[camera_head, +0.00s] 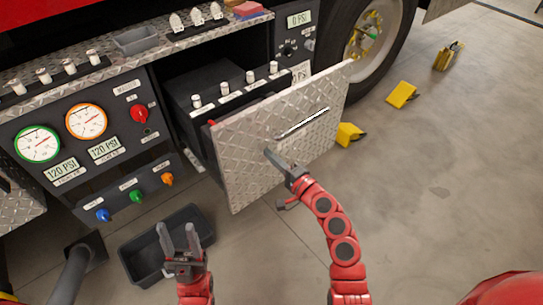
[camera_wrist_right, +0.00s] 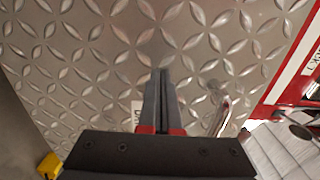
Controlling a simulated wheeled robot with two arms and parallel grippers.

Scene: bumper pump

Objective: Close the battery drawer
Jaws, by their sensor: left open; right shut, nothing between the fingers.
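The battery drawer (camera_head: 240,152) stands pulled out of the truck's side panel, with a diamond-plate front and a long bar handle (camera_head: 302,123). Black batteries with several pale terminals (camera_head: 224,89) show inside it. My right gripper (camera_head: 270,154) is shut and empty, its tips at the drawer front, left of and below the handle. In the right wrist view its closed fingers (camera_wrist_right: 160,88) point at the diamond plate (camera_wrist_right: 90,60); I cannot tell if they touch. The handle (camera_wrist_right: 222,112) shows right of them. My left gripper (camera_head: 178,238) is open and empty, left of the drawer.
A dark bin (camera_head: 135,262) sits on the floor behind my left gripper. The gauge panel (camera_head: 70,170) is left of the drawer. A large wheel (camera_head: 368,45) and yellow chocks (camera_head: 402,94) are at the right.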

